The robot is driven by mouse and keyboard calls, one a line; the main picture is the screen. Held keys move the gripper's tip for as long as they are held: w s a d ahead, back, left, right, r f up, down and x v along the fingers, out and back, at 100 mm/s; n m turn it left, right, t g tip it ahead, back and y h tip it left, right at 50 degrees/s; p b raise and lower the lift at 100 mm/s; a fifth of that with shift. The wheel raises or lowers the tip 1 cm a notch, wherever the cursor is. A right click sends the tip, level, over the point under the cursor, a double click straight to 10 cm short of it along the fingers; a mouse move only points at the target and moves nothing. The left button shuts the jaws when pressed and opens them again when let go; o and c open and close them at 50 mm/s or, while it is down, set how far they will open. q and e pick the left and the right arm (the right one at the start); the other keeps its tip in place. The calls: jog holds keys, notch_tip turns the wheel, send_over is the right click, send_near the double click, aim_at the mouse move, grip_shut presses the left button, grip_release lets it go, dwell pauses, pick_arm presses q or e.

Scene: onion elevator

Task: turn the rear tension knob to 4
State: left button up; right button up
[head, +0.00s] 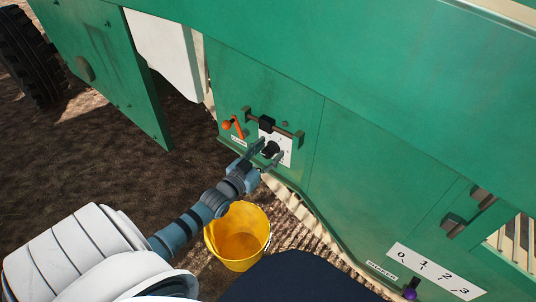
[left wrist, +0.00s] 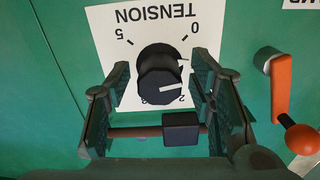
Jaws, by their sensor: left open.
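The black tension knob (head: 271,148) sits on a white plate on the green machine side. In the left wrist view the knob (left wrist: 158,75) appears upside down, with TENSION, 0 and 5 readable on its plate (left wrist: 135,20). A 2 and part of another digit show below the knob; other numbers are hidden. A white line shows on the knob's lower part, near the 2; its exact setting is hard to tell. My left gripper (head: 267,155) is open, with one finger on each side of the knob (left wrist: 157,80). No grip on it shows. My right gripper is out of view.
A black block (left wrist: 181,128) on a rail lies close to the fingers. An orange-handled lever (left wrist: 281,90) stands to the right. A yellow bucket (head: 240,240) stands below my left gripper. A 0-to-3 plate (head: 433,270) with a purple knob (head: 409,293) is at lower right.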

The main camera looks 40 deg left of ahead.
pick_arm(q)
jog(key=shift+r, duration=0.1)
jog(key=c, duration=1.2)
jog(key=shift+o, duration=0.2)
jog(key=shift+m, duration=0.3)
